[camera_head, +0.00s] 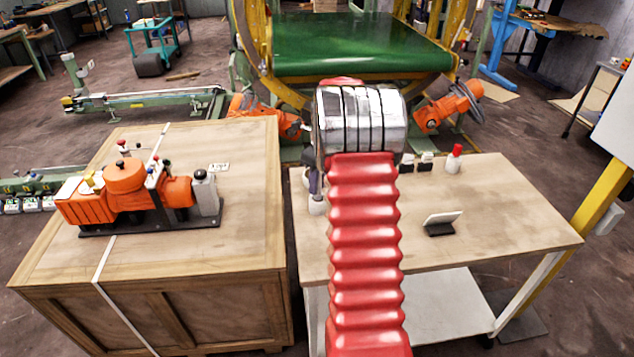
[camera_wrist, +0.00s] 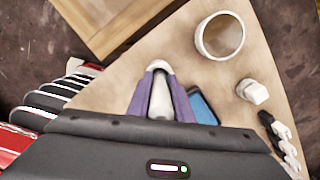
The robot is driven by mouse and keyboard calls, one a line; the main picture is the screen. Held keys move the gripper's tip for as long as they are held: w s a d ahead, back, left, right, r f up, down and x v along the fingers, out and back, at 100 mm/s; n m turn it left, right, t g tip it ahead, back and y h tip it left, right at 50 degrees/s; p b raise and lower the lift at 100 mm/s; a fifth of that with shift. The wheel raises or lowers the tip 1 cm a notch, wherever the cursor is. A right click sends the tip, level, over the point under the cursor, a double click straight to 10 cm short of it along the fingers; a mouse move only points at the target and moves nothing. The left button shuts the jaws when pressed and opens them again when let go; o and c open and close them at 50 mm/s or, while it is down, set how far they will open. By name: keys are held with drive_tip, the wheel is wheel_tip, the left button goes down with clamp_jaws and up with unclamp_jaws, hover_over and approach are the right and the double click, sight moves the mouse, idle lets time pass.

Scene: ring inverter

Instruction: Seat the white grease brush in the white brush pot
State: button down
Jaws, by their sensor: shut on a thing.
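My gripper (camera_wrist: 160,72) shows in the wrist view with its purple fingers shut on a white piece, the white grease brush (camera_wrist: 160,98). The brush's lower part is hidden by the gripper body. A round white pot (camera_wrist: 203,42), which looks like the brush pot, stands on the table ahead and to the right of the fingertips, apart from them. Its mouth is open and its inside looks tan and empty. In the head view my arm hides most of the gripper (camera_head: 314,182); a white pot (camera_head: 318,206) shows just below it near the table's left edge.
In the wrist view a blue thing (camera_wrist: 203,107) lies beside the right finger, with a small white piece (camera_wrist: 252,91) farther right. In the head view a red-topped white bottle (camera_head: 453,163) and a small stand (camera_head: 441,222) are on the table (camera_head: 510,215). A wooden crate (camera_head: 150,260) stands left, across a gap.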

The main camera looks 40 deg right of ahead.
drive_tip(key=shift+f, duration=0.6)
drive_tip(key=c, duration=1.5)
unclamp_jaws()
drive_tip(key=shift+r, duration=0.15)
drive_tip(key=r, duration=0.4)
drive_tip(key=s+r, duration=0.1)
drive_tip(key=r, duration=0.8)
drive_tip(key=shift+s+d, duration=0.2)
drive_tip(key=shift+s, duration=0.05)
drive_tip(key=shift+r, duration=0.2)
